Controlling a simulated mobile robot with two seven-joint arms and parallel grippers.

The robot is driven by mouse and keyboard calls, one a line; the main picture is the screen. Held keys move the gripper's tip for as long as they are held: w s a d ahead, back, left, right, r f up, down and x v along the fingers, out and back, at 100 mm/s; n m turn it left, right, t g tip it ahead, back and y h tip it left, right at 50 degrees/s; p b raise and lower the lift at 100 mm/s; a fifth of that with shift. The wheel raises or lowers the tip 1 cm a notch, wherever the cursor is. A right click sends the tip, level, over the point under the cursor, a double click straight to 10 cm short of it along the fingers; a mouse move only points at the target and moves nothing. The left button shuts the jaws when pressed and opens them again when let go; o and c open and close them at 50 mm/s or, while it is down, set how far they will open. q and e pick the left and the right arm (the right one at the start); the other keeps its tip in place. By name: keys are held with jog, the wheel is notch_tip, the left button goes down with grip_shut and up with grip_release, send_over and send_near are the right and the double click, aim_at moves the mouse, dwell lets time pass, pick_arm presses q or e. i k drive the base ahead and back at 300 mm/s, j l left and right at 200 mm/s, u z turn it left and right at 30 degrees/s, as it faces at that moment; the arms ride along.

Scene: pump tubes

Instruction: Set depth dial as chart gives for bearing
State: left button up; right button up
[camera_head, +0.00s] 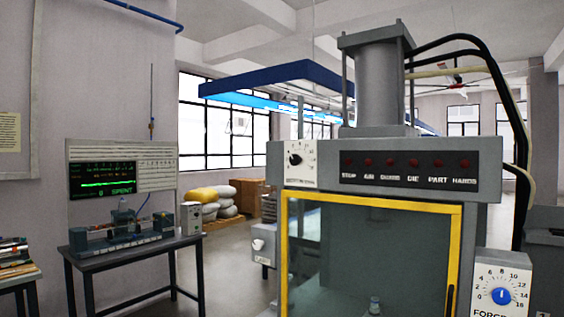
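No dial that I can read as the depth dial shows. A black knob (295,159) sits on a white plate at the upper left of the press (390,160); its small print is unreadable. A blue knob (501,296) sits on a white plate marked FORCE, with numbers around it, at the lower right; its white mark points about straight up. A yellowish paper (10,132) with unreadable lines hangs on the left wall; I cannot tell if it is the chart. A small grey part (375,305) stands behind the press window; I cannot tell if it is a bearing. Neither gripper shows.
The press has a yellow-framed window (375,205) and several dark red lamps, one labelled DIE. At left, a dark table (135,261) carries a bench device and a small grey box (191,218); a screen (103,180) behind reads SPENT. Floor shows between table and press.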

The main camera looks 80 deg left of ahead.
aim_at(294, 160)
jog(key=k+j+u, duration=0.1)
jog(key=j, duration=0.6)
jog(key=k+j+u, duration=0.1)
jog(key=k+j, duration=0.15)
jog(key=j, duration=0.45)
jog(key=k+j+u, duration=0.1)
jog(key=j, duration=0.65)
jog(key=k+j+u, duration=0.1)
jog(key=j, duration=0.6)
jog(key=k+j+u, duration=0.1)
jog(key=j, duration=0.65)
